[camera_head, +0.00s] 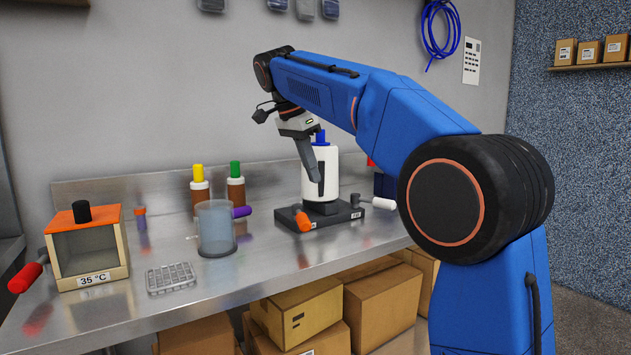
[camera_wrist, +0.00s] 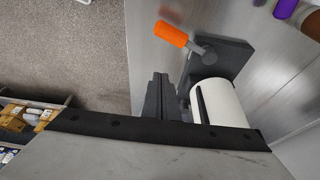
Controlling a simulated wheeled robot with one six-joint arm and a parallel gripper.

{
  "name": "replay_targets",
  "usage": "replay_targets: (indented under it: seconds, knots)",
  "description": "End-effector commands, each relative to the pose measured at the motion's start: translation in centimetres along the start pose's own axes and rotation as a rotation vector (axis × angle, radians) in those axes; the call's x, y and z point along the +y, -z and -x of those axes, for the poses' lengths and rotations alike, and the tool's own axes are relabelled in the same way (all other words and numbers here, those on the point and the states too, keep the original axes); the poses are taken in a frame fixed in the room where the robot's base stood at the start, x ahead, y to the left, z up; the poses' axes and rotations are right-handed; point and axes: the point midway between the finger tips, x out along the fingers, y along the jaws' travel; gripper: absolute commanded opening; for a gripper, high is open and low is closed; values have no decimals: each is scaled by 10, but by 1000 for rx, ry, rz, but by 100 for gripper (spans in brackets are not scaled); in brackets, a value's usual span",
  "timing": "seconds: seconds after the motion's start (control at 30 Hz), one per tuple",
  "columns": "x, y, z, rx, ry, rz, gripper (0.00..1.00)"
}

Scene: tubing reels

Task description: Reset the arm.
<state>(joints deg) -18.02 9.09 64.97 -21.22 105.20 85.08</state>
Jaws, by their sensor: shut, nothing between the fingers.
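My blue arm (camera_head: 400,105) reaches over the metal bench from the right, bent at the elbow. My gripper (camera_head: 316,176) points down, shut and empty, in front of a white cylinder with a blue top (camera_head: 327,170). The cylinder stands upright on a dark base (camera_head: 345,215) with an orange handle. In the wrist view my gripper (camera_wrist: 158,98) shows as dark fingers just left of the white cylinder (camera_wrist: 220,103). I cannot tell whether they touch it. The orange handle (camera_wrist: 172,35) lies beyond the fingertips.
A clear beaker (camera_head: 216,228), a small orange-topped box (camera_head: 87,246) marked 35 °C and a grey rack (camera_head: 171,278) stand on the bench at left. Brown bottles (camera_head: 235,187) stand behind. Cardboard boxes (camera_head: 300,312) sit below the bench. The space above the left bench is clear.

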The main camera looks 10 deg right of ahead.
Motion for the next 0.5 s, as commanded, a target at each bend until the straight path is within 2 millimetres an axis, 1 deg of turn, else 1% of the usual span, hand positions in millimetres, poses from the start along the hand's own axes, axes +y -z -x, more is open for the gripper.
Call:
replay_targets:
  seconds: [0.37,0.47,0.5]
  knots:
    - [1,0,1,0,1,2,0]
    - [7,2,-1,-5,6,24,0]
    - [12,3,-3,-8,12,40,0]
